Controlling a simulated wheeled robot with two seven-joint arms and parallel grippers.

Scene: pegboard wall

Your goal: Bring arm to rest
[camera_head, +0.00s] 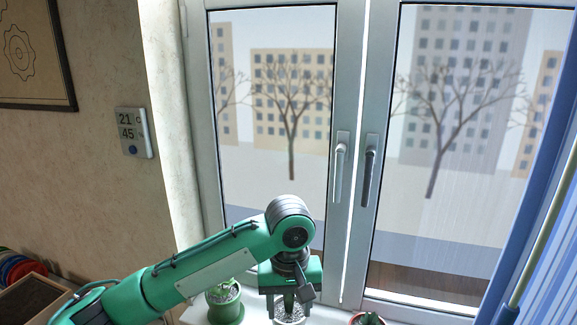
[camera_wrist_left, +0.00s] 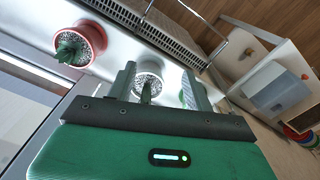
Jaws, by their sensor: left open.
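My left arm comes in from the left in the head view, and its green gripper (camera_head: 289,302) points down at the windowsill. In the left wrist view the two fingers of this gripper (camera_wrist_left: 160,80) are spread apart. A white pot (camera_wrist_left: 149,67) with gravel and a small green plant shows between and beyond them. The fingers hold nothing that I can see; whether they touch the plant is unclear. The white pot is partly hidden behind the gripper in the head view. My right gripper is in neither view.
A green pot (camera_head: 226,311) stands left of the gripper, and a reddish pot (camera_wrist_left: 88,30) stands on the other side. The closed window (camera_head: 345,230) is behind the arm. A blue curtain (camera_head: 545,240) hangs at the right. A wooden box (camera_head: 35,300) is at the lower left.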

